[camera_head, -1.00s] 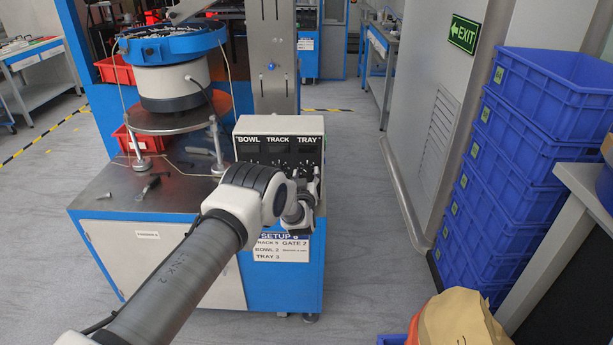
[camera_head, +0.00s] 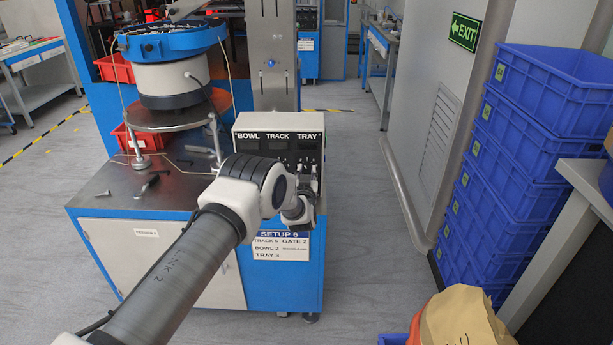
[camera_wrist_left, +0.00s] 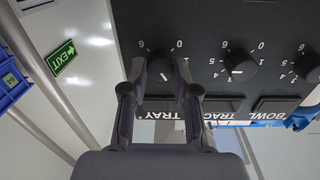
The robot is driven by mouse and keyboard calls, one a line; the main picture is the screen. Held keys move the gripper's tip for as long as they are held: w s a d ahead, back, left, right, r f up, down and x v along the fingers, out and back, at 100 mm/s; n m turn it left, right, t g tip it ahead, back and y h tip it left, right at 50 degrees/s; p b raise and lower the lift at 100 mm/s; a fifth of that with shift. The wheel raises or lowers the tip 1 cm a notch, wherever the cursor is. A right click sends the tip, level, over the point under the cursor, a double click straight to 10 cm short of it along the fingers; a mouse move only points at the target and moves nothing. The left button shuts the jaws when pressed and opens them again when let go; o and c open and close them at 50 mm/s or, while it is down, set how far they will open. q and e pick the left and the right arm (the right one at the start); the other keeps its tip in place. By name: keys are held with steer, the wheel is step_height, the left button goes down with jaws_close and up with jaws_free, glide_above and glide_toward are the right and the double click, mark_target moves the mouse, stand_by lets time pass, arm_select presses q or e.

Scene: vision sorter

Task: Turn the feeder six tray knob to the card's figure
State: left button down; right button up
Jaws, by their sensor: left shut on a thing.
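The control box (camera_head: 278,122) has a black panel labelled BOWL, TRACK and TRAY. My left gripper (camera_head: 309,178) is at the panel's right side, under TRAY. In the left wrist view, where the panel appears upside down, my left gripper (camera_wrist_left: 160,70) is shut on the black tray knob (camera_wrist_left: 160,63), one finger on each side. Numbers show around it, but the fingers hide some and its pointer is not clear. The setup card (camera_head: 281,246) on the blue cabinet front reads SETUP 6, TRACK 5, GATE 2, BOWL 2, TRAY 3. My right gripper is out of view.
The track knob (camera_wrist_left: 238,66) sits close beside the tray knob, with the bowl knob (camera_wrist_left: 306,67) farther right in the wrist view. A bowl feeder (camera_head: 172,60) stands left of the box. Stacked blue crates (camera_head: 522,145) stand right, beyond clear floor.

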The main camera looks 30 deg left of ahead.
arm_select(q)
steer(key=m+b, duration=0.1)
steer(key=m, duration=0.2)
steer(key=shift+r+m+b, duration=0.1)
steer(key=shift+m+b, duration=0.35)
steer(key=shift+m, duration=0.85)
steer(key=c, duration=0.9)
jaws_free()
steer(key=shift+o, duration=0.2)
steer(key=v, duration=1.2)
steer(key=shift+d, duration=0.1)
